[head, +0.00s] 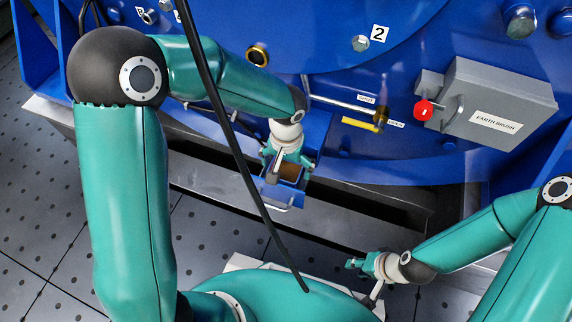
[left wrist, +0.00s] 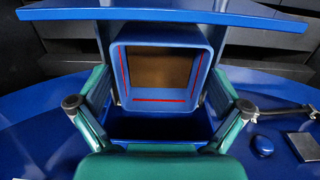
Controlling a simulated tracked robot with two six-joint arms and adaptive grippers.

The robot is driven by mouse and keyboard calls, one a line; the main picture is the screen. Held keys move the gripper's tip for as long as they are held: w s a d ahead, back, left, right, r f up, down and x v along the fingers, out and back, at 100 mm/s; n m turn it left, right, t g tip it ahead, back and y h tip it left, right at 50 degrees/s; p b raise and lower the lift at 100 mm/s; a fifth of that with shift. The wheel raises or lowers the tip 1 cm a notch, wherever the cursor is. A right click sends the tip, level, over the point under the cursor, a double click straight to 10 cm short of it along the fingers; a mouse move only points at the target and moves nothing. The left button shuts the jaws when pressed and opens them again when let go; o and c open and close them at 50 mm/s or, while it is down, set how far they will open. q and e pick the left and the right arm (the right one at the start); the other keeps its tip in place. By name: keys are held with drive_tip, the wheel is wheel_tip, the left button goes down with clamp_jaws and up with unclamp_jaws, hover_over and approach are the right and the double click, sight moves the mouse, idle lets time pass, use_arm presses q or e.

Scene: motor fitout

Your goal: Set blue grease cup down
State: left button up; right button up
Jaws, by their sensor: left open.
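The blue grease cup (head: 291,171) is a square blue cup with a brown inside, low on the blue motor housing in the head view. In the left wrist view the cup (left wrist: 120,60) shows red lines along its inner walls. My left gripper (head: 287,160) is open over the cup. In the left wrist view the fingers of my left gripper (left wrist: 160,95) stand on either side of the cup; whether they touch it I cannot tell. A blue holder (left wrist: 160,143) lies around or under the cup. My right gripper (head: 357,264) is low and away from the cup; its jaws are too small to read.
A grey box labelled EARTH BRUSH (head: 500,105) with a red knob (head: 424,110) is at right. A brass valve (head: 380,119) and its pipe run right of my left gripper. A black cable (head: 235,150) crosses the head view. A blue ledge (left wrist: 160,12) lies beyond the cup.

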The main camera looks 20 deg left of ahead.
use_arm(q)
drive_tip(key=shift+r, duration=0.1)
drive_tip(key=shift+r, duration=0.3)
wheel_tip(320, 180, up, 11)
drive_tip(key=p, duration=0.4)
drive_tip(key=shift+r+p, duration=0.2)
drive_tip(key=shift+p, duration=0.15)
